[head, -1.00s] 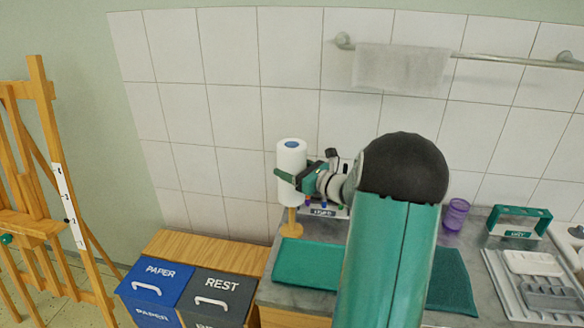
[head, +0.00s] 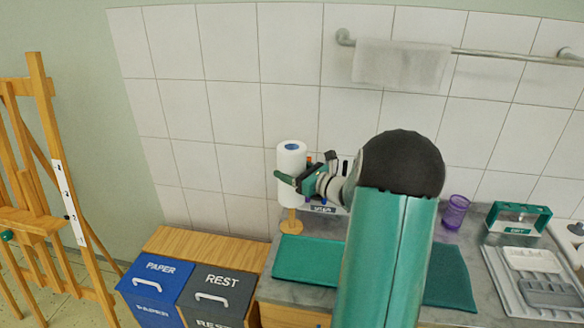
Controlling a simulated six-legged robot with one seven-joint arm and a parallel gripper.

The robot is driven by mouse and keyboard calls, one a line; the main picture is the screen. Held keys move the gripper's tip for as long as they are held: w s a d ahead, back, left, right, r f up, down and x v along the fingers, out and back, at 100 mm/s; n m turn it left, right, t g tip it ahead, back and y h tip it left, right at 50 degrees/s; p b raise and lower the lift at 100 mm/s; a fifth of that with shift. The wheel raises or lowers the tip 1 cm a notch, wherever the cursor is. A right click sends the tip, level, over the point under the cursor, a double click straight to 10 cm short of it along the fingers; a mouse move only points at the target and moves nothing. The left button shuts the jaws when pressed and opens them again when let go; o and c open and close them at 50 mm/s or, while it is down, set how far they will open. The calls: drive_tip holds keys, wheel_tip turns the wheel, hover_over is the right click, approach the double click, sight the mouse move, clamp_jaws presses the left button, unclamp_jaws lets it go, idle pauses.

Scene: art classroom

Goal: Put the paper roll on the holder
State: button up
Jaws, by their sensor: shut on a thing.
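The white paper roll (head: 291,161) stands upright at the back left of the counter, with a blue core at its top. My gripper (head: 287,179) is shut on the roll, reaching it from the right at about mid-height. The wooden holder (head: 291,226) is directly below the roll, with its round base on the counter and a short length of post showing under the roll. The roll appears to be around the upper part of the post. How far the post reaches inside is hidden.
Green mats (head: 303,262) lie on the grey counter, partly behind my arm. A purple cup (head: 455,212), a green-framed box (head: 518,219) and a tray (head: 540,285) are to the right. Bins (head: 154,285) stand left of the counter, and an easel (head: 40,150) is at the far left. A towel rail (head: 480,52) is above.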

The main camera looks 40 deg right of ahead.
drive_tip(key=shift+f, duration=2.6)
drive_tip(key=shift+f, duration=0.2)
drive_tip(key=shift+f, duration=2.75)
drive_tip(key=o, duration=1.1)
drive_tip(key=shift+o, duration=0.5)
drive_tip(key=shift+r, duration=0.1)
drive_tip(key=shift+r, duration=3.9)
